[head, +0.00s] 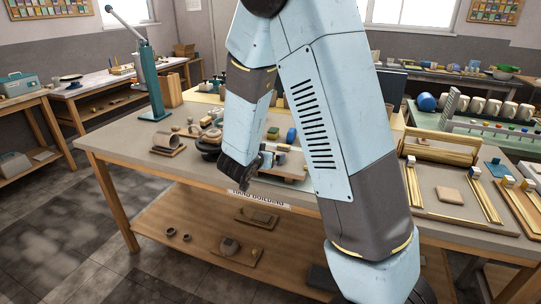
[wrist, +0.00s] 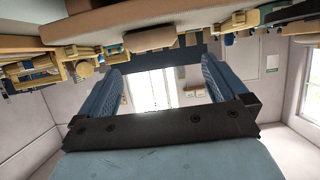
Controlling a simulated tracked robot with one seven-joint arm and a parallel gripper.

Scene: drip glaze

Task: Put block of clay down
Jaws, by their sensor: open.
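My gripper (head: 256,176) is dark and hangs at the front edge of the worktable, by the "hand building" label. In the wrist view my gripper (wrist: 161,72) has its two blue fingers wide apart, with nothing held between them. A flat tan block, which looks like clay (head: 447,195), lies on the table at the right between brass-coloured rails. A tan slab-like piece (wrist: 146,41) shows beyond the fingers in the wrist view, under the table surface in that upturned picture. I cannot tell which of these is the task's block of clay. My arm hides the middle of the table.
The worktable (head: 120,148) carries a tall teal press (head: 152,75) at the left and small clay pieces near my gripper. A lower shelf (head: 170,222) holds rings and boards. A green table (head: 480,127) with several pots stands behind right. Open floor lies at left.

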